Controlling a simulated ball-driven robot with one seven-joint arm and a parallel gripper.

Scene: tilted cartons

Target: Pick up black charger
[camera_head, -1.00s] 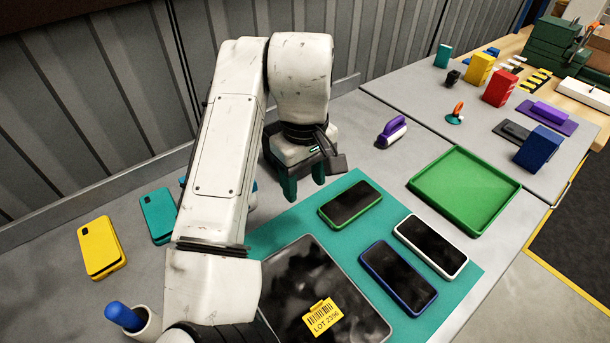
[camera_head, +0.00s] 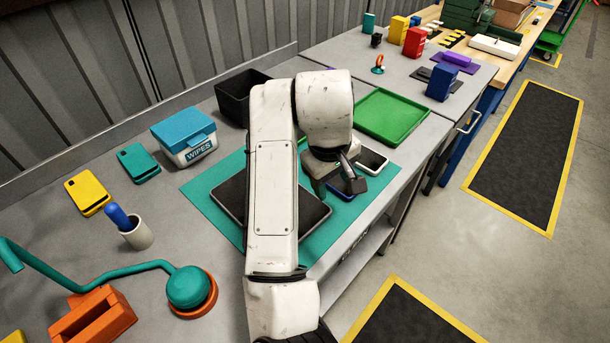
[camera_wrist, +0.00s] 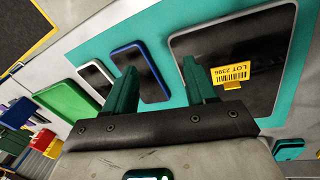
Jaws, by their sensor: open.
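A small black block (camera_head: 377,40), possibly the black charger, stands on the far grey table beside a teal box; it is too small to identify surely. I see no clear charger in the wrist view. My gripper (camera_wrist: 160,85) is open and empty, its two teal fingers above the teal mat between the blue-edged phone (camera_wrist: 140,72) and the black tablet (camera_wrist: 245,40). In the head view my gripper is over the mat's right part, far from the black block, with its fingertips mostly hidden by the wrist.
A green tray (camera_head: 425,118) lies beyond the mat (camera_head: 208,186). A black bin (camera_head: 225,103) and wipes box (camera_head: 182,146) stand behind it. Red (camera_head: 414,43), yellow (camera_head: 398,30) and blue (camera_head: 441,83) boxes stand on the far table. A white phone (camera_head: 372,160) lies near my gripper.

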